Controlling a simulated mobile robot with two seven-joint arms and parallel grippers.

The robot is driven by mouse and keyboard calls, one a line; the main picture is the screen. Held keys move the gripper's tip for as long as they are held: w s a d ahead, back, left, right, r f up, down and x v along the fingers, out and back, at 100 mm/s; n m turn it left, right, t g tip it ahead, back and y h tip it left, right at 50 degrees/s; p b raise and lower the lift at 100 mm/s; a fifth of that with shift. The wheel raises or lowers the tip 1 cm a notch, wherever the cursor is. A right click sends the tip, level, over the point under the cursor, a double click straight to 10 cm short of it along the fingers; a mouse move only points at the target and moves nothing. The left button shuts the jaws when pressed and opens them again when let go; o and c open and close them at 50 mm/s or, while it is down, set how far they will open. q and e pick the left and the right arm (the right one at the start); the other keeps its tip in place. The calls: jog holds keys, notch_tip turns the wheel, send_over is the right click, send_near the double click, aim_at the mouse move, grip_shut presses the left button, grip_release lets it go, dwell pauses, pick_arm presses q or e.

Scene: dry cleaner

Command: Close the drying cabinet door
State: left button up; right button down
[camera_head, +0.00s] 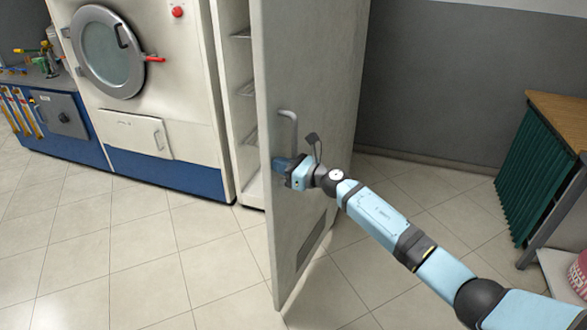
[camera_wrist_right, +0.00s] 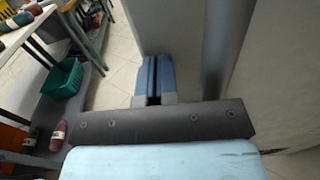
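The drying cabinet door (camera_head: 315,80) is a tall grey panel. It stands swung wide open from the pale cabinet (camera_head: 237,80), whose shelves show at its left. A grey bar handle (camera_head: 291,128) is on the door's face near its free edge. My right gripper (camera_head: 280,164) is at the door just below the handle; whether it touches the door is unclear. In the right wrist view its two blue fingers (camera_wrist_right: 152,75) lie side by side with only a thin dark gap and nothing visible between them. A grey door surface (camera_wrist_right: 285,75) is close beside them. My left gripper is not in view.
A white and blue machine with a round door (camera_head: 107,52) stands left of the cabinet. A wood-topped table with a green curtain (camera_head: 540,170) is at the right. The tiled floor (camera_head: 130,260) in front is clear. A green basket (camera_wrist_right: 63,80) shows in the wrist view.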

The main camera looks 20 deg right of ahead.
pick_arm(q)
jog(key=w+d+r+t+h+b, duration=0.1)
jog(key=b, duration=0.5)
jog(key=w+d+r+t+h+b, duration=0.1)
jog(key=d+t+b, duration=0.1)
jog(key=b, duration=0.5)
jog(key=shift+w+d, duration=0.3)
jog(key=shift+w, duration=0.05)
pick_arm(e)
jog(key=w+a+m+t+h, duration=0.2)
jog(key=w+a+h, duration=0.1)
jog(key=w+a, duration=1.1)
jog(key=shift+w, duration=1.1)
